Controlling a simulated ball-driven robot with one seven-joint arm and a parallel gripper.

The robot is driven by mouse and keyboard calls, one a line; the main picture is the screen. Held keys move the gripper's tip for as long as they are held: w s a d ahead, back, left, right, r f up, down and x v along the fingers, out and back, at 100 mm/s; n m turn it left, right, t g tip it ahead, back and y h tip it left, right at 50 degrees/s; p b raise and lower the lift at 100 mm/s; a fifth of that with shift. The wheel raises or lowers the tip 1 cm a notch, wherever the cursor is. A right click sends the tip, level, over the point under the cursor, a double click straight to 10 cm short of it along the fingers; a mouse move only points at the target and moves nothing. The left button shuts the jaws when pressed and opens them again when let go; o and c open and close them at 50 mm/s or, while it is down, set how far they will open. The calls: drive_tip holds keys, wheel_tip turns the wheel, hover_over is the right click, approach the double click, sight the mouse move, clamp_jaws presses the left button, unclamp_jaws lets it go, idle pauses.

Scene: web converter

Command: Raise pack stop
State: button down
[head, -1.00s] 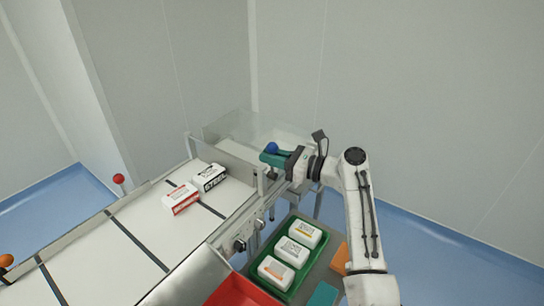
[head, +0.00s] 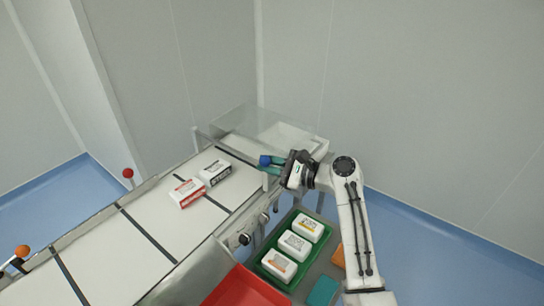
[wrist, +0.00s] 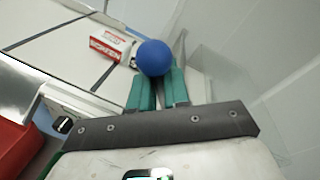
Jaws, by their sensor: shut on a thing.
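My gripper (head: 273,162) has teal fingers and is shut on a blue ball knob (head: 264,160) at the far right corner of the conveyor. In the wrist view the blue knob (wrist: 153,57) sits at the tips of the teal fingers (wrist: 157,88), which hide whatever it is fixed to. The pack stop is hard to make out. A thin pale edge (head: 229,151) crosses the belt end between two short posts, beyond the packs. A white-and-black pack (head: 215,173) and a white-and-red pack (head: 187,193) lie on the belt just before it.
A clear cover (head: 240,118) stands over the far belt end. A green tray (head: 262,267) with three white packs and a red bin (head: 245,290) are at the near right. Dials (head: 244,239) line the conveyor side. Red and orange (head: 22,251) knobs stand along the left edge.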

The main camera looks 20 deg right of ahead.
drive_tip(key=shift+s+a+f+n+t+h+b, duration=0.1)
drive_tip(key=shift+s+a+f+n+h+b, duration=0.3)
drive_tip(key=shift+f+n, duration=0.6)
drive_tip(key=shift+s+a+f+n+t+h+b, duration=0.15)
drive_tip(key=shift+a+f+n+h+b, duration=0.2)
drive_tip(key=shift+n, duration=1.05)
drive_tip(key=shift+s+a+f+n+t+h+b, duration=0.1)
drive_tip(key=shift+s+a+f+n+h+b, duration=0.35)
drive_tip(key=shift+f+n, duration=0.6)
drive_tip(key=shift+w+d+r+n, duration=0.1)
drive_tip(key=shift+n, duration=0.15)
drive_tip(key=c, duration=1.3)
unclamp_jaws()
drive_tip(key=shift+r, duration=0.1)
drive_tip(key=b+v, duration=0.1)
drive_tip(key=v, duration=0.9)
drive_tip(key=shift+s+d, duration=0.25)
drive_tip(key=shift+d, duration=0.05)
